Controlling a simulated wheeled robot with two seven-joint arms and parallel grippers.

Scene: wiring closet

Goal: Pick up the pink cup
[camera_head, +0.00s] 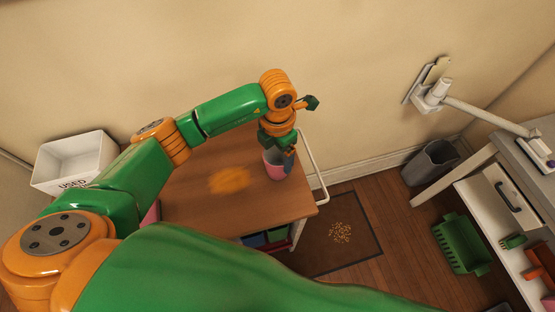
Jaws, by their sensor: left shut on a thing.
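The pink cup (274,170) is near the right end of the wooden cart top (210,207). My left gripper (284,154) points down at the cup and is shut on it, with a finger over its right side. The gripper and wrist hide the cup's upper part. I cannot tell whether the cup's base touches the cart top. My right gripper is not in view.
A white bin (75,160) marked "USED" is at the left. The cart has a white rail handle (316,165) at its right. A dark mat (345,232), a grey waste bin (432,162) and a green basket (461,243) lie further right.

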